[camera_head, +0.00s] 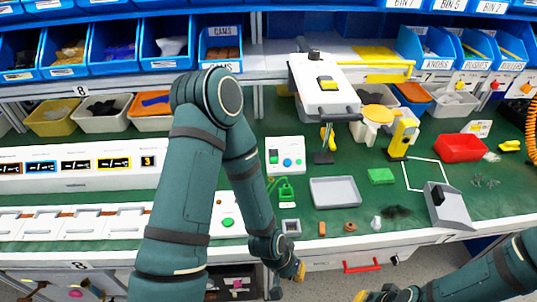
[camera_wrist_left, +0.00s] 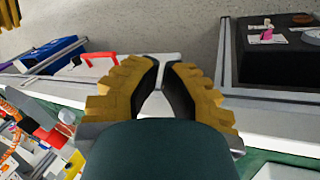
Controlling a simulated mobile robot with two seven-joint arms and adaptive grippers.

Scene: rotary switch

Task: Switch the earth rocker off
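I cannot single out a rocker marked earth. A white control box (camera_head: 285,156) with green and blue round buttons stands mid-bench, and a white panel with a row of dark labelled displays (camera_head: 77,166) lies at the left. A flat white plate with a green button (camera_head: 227,221) is partly behind my left arm. My left gripper (camera_head: 288,279) hangs at the bench's front edge, away from these. In the left wrist view its yellow, black-padded fingers (camera_wrist_left: 162,88) come nearly together with nothing between them. My right gripper (camera_head: 378,295) is partly cut off at the bottom edge.
A white machine (camera_head: 325,84) stands behind. A drawer with a red handle (camera_head: 362,267) is below the front edge. Blue bins line the back shelf.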

